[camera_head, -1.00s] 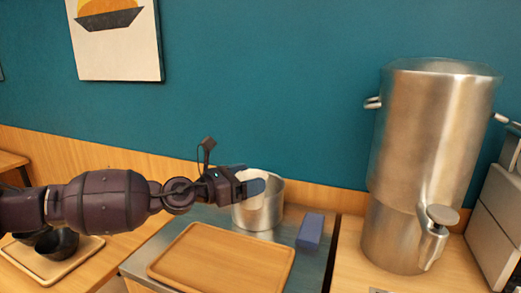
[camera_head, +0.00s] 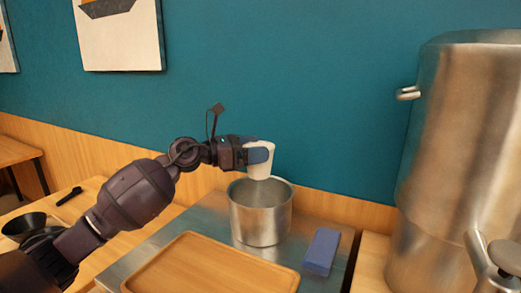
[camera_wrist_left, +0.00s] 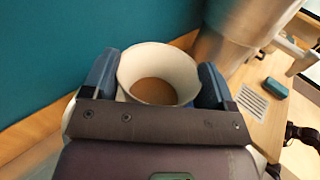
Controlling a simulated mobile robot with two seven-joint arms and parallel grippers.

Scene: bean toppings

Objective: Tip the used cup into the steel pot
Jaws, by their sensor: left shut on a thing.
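My left gripper (camera_head: 258,156) is shut on the white used cup (camera_head: 262,168), its blue fingers around the cup's sides. The cup is near upright, slightly tilted, just above the steel pot (camera_head: 260,218). In the left wrist view the cup (camera_wrist_left: 158,62) sits between both fingers, and brown stuff lies inside it. The steel pot stands on the metal counter with its open top facing up; its inner bottom is hidden. My right gripper does not show in the head view.
A wooden tray (camera_head: 205,284) lies in front of the pot. A blue block (camera_head: 321,252) lies right of the pot. A large steel urn (camera_head: 445,150) stands further right. A dark funnel-shaped bowl (camera_head: 30,226) is at the far left. The teal wall (camera_head: 330,100) is behind.

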